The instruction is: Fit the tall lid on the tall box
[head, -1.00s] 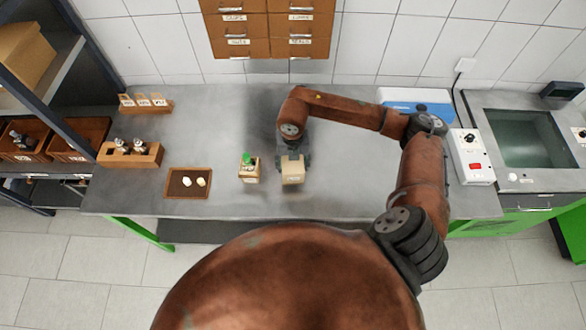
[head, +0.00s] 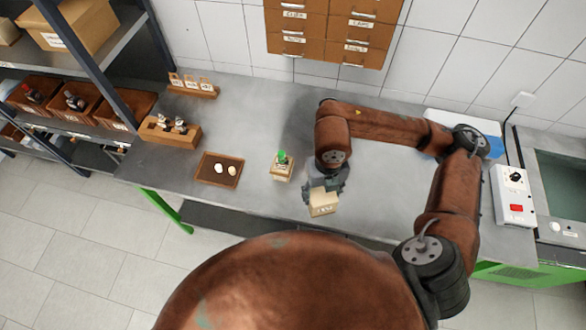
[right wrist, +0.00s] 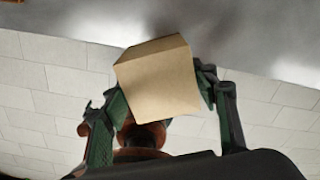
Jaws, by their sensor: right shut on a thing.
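My right gripper (head: 323,188) is shut on a tan, box-shaped piece, which I take to be the tall lid (head: 323,205). The lid has dark lettering on its front face and hangs near the table's front edge, slightly tilted in the head view. In the right wrist view the lid (right wrist: 160,80) sits between the two green-black fingers of the gripper (right wrist: 163,92). A small tan box (head: 281,174), probably the tall box, stands on the table to the left of the lid, apart from it. A green-topped item (head: 282,158) shows at its top. My left gripper is out of view.
A brown tray (head: 205,179) with two small pale pieces lies left of the box. Wooden holders (head: 158,133) stand farther left. A white control box (head: 514,198) with a red button is at the right. The grey table (head: 385,185) is bare right of my gripper.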

